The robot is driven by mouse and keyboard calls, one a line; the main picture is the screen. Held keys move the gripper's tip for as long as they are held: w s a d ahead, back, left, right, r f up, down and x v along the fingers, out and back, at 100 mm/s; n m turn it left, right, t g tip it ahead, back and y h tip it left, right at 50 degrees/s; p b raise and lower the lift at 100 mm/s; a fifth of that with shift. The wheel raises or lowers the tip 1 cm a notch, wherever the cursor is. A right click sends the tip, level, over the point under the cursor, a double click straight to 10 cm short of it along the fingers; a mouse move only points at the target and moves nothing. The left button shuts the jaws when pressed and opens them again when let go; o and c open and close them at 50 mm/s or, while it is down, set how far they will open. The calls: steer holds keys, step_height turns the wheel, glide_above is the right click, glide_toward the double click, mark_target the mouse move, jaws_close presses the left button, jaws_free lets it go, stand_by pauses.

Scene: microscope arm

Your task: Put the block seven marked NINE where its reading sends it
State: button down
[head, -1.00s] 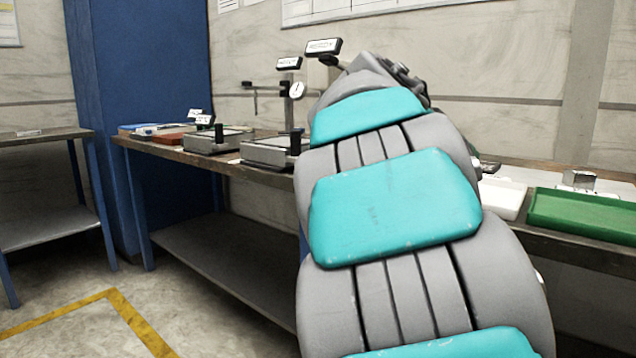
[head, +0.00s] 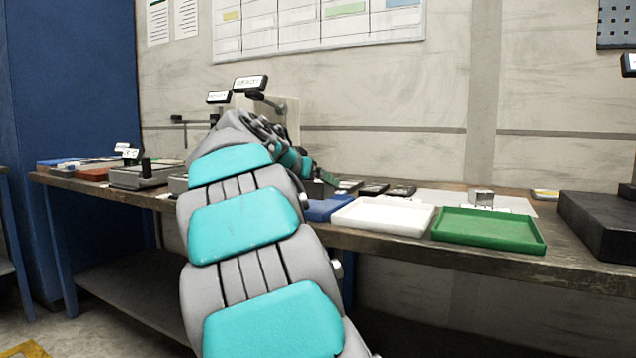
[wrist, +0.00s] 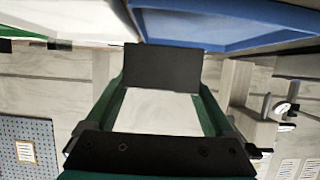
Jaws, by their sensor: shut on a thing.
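My gripper (head: 322,180) is low over the bench, by the back edge of the blue tray (head: 326,208). In the wrist view my gripper (wrist: 163,75) has its green fingers closed on the sides of a dark grey block (wrist: 163,64). The face of the block in view is plain; no NINE marking or reading can be made out. In the wrist view the blue tray (wrist: 225,28) lies beyond the block. The white tray (head: 383,216) and the green tray (head: 488,230) stand to the right of the blue one.
A small metal block (head: 481,197) stands on a white sheet behind the green tray. A large dark slab (head: 600,222) is at the right. Instruments with small displays (head: 250,83) stand at the left. The bench (head: 400,245) has little bare room in front of the trays.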

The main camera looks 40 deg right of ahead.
steer(key=w+d, duration=0.1)
steer(key=w, duration=0.1)
steer(key=w+d, duration=0.1)
steer(key=w, duration=0.2)
steer(key=w+d+p, duration=0.1)
steer(key=w+d, duration=0.1)
steer(key=w, duration=0.1)
steer(key=shift+w+f, duration=0.2)
steer(key=shift+f, duration=1.85)
steer(key=shift+f+b, duration=0.15)
steer(key=shift+b, duration=0.25)
jaws_free()
steer(key=v, duration=1.2)
steer(key=shift+s+a, duration=0.1)
